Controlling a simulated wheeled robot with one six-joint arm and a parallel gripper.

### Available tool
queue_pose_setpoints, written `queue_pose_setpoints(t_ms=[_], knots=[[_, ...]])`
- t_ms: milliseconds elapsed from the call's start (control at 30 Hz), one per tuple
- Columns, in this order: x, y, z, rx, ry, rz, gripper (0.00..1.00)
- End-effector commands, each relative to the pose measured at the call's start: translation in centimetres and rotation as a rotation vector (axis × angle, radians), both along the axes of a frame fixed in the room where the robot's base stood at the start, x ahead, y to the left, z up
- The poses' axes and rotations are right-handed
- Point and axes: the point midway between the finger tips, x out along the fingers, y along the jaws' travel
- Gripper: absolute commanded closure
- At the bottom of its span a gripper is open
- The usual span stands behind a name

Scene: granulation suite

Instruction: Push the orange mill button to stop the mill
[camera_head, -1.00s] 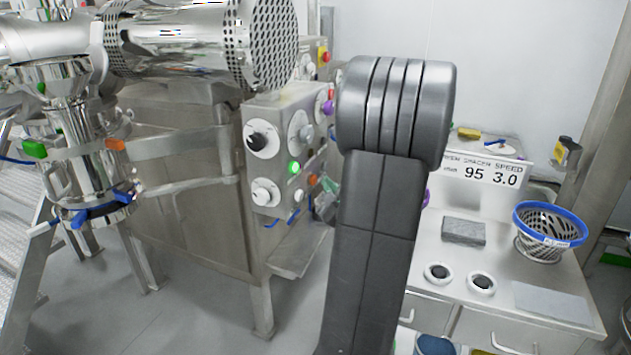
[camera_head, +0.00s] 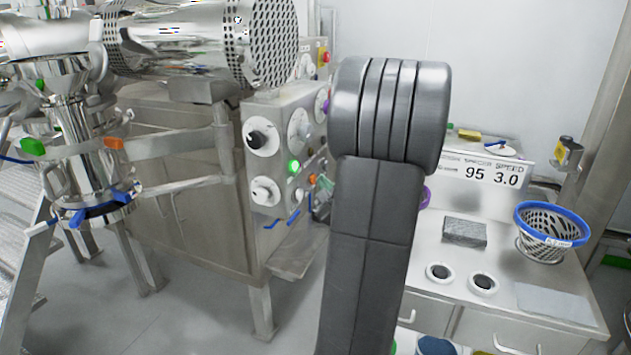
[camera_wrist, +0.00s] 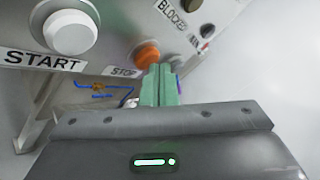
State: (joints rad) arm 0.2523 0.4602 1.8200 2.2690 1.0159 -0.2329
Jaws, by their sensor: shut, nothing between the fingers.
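The orange button (camera_wrist: 147,55) sits on a steel panel in the wrist view, beside a "STOP" label. In the head view it is a small orange spot (camera_head: 312,179) on the side of the control box, right of a lit green button. My gripper (camera_wrist: 160,70) is shut and empty, its pale green fingers pointing at the panel. The fingertips overlap the button's lower right edge in the wrist view; I cannot tell whether they touch it. In the head view my arm partly hides the gripper.
A large white button (camera_wrist: 70,30) marked "START" is left of the orange one. A bench with a blue-rimmed basket (camera_head: 550,225) stands at right.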

Motion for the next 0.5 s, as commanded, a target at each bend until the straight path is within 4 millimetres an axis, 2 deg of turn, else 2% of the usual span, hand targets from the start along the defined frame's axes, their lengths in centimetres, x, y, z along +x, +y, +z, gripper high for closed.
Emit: queue_pose_setpoints(t_ms=[500], knots=[[0.2,0.64,-0.04,0.0,0.0,0.0,1.0]])
